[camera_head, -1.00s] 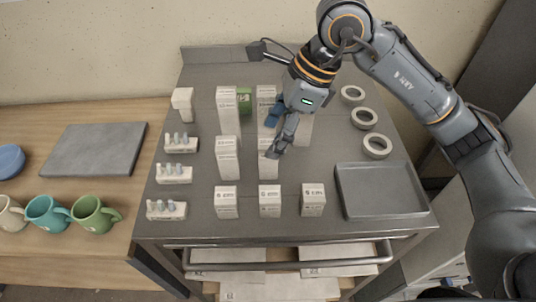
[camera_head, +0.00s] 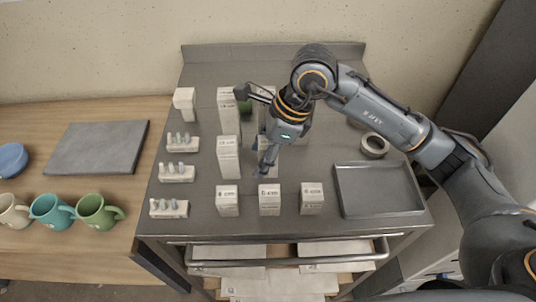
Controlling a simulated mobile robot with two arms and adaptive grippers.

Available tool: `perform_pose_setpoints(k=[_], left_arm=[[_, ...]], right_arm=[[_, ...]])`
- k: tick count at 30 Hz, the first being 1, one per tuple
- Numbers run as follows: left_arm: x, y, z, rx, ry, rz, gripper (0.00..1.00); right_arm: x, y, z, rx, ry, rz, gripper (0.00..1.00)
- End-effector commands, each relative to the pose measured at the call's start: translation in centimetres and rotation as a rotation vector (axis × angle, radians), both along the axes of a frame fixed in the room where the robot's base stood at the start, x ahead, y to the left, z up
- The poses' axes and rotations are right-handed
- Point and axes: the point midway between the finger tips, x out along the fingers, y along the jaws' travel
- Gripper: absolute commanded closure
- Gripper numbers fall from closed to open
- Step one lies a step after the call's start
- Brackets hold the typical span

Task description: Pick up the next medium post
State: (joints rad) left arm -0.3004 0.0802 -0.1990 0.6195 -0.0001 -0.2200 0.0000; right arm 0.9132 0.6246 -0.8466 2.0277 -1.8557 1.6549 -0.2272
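The medium posts are white labelled blocks in the middle row on the grey metal table. The left medium post (camera_head: 228,158) stands upright and clear. The middle medium post (camera_head: 273,171) is mostly hidden behind my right gripper (camera_head: 266,163). The gripper's fingers point down at this post, overlapping it in view; I cannot tell whether they are closed on it. Anything farther right in that row is largely hidden by my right arm. My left gripper is not in view.
Short posts (camera_head: 269,199) stand in front, tall posts (camera_head: 228,112) behind. Pegged white blocks (camera_head: 176,173) line the left side. Mugs (camera_head: 97,214) stand on the wooden table at left.

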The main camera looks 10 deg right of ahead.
Motion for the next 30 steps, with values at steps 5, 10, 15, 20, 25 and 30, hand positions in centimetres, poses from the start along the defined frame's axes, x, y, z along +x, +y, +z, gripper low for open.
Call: perform_pose_setpoints(k=[5,10,15,20,25,30], left_arm=[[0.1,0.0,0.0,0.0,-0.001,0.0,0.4],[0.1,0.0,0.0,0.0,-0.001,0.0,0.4],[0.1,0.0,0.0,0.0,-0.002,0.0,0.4],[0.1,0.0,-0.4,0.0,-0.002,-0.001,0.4],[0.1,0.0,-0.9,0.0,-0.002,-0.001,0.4],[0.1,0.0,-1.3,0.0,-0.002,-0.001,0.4]], right_arm=[[0.0,0.0,0.0,0.0,0.0,0.0,0.87],[0.0,0.0,0.1,0.001,-0.001,0.0,1.0],[0.1,0.0,0.3,0.002,-0.002,-0.001,1.0],[0.1,0.0,2.1,0.003,-0.006,0.001,1.0],[0.1,0.0,5.7,0.002,-0.007,0.0,1.0],[0.1,0.0,8.6,0.003,-0.005,-0.001,1.0]])
